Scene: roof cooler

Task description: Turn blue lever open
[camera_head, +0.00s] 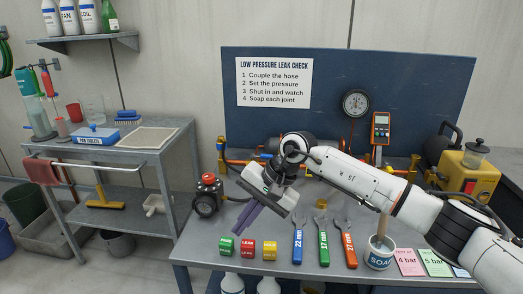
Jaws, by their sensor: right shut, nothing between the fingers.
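A brass and orange pipe assembly (236,160) runs along the back of the bench, in front of the dark blue board. I cannot make out a blue lever on it clearly; my right arm and wrist hide its middle part. My right gripper (241,232) reaches in from the right and points down and to the left. Its fingers are shut with nothing between them. They appear over the front left of the bench, near the small coloured blocks and right of the black and red gauge device (207,195). My left gripper is not in view.
Green, red and yellow blocks (248,246) stand near the front edge. Right of them lie blue, green and orange wrenches (322,245), then a soap pot (379,254) with a brush and coloured cards (408,263). A yellow pump (467,178) stands at the right.

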